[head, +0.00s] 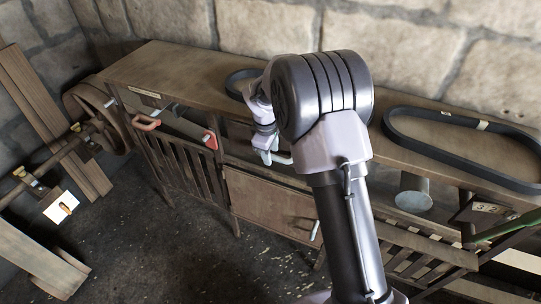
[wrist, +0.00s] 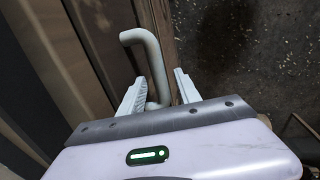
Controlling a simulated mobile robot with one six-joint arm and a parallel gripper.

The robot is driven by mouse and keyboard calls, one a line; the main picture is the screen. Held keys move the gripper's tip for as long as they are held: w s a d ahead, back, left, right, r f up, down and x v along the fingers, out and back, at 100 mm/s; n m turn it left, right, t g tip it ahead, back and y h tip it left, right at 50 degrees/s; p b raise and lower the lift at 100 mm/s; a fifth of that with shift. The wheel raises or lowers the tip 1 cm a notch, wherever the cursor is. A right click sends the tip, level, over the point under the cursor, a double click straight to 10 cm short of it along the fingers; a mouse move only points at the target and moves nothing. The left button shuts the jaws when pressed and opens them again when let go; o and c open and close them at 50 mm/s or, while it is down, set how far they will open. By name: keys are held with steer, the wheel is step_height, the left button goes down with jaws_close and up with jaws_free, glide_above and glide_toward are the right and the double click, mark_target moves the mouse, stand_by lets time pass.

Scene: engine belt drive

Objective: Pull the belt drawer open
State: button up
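A pale grey bent bar handle (wrist: 153,60) shows in the wrist view, on the wooden front I take to be the belt drawer's. My gripper (wrist: 158,77) is open around it, with one finger on each side. A gap shows between the bar and the right finger; I cannot tell whether the left finger touches it. In the head view my gripper (head: 270,153) is at the bench's front edge, left of my arm. My arm and gripper hide much of the drawer front, and no opening of it can be made out.
The long wooden bench (head: 180,65) stands against the stone wall. A large black belt (head: 394,130) lies on its right end. A cabinet door (head: 265,203) is below my gripper. An orange handle (head: 146,123) sticks out at left. The dark floor (head: 190,260) in front is mostly clear.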

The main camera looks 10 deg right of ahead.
steer(key=shift+f, duration=0.15)
jaws_close()
stand_by(1.4)
